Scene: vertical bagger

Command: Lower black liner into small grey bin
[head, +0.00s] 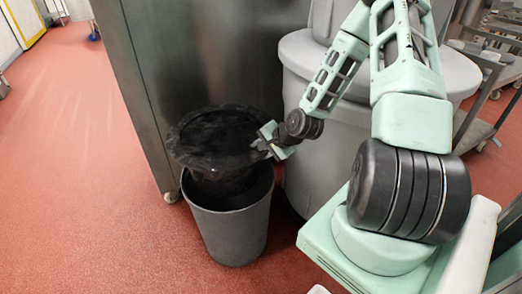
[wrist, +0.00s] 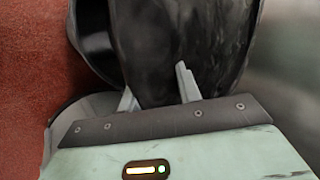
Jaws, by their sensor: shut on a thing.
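The black liner (head: 215,138) has a wide round rim and a narrower body below it. In the head view its lower part reaches into the mouth of the small grey bin (head: 232,230), while its rim stays above the bin's rim. My gripper (head: 266,142) is shut on the right edge of the liner's rim. In the wrist view the liner (wrist: 185,40) fills the middle, with my gripper's two fingers (wrist: 157,85) at its edge. The bin's rim (wrist: 75,112) shows at the left there. The liner's bottom is hidden inside the bin.
A tall steel cabinet (head: 195,50) stands right behind the bin. A large grey bin (head: 318,130) stands close on the right, beside my arm. Grey trolleys (head: 490,75) are at the far right. Red floor (head: 85,180) is clear on the left.

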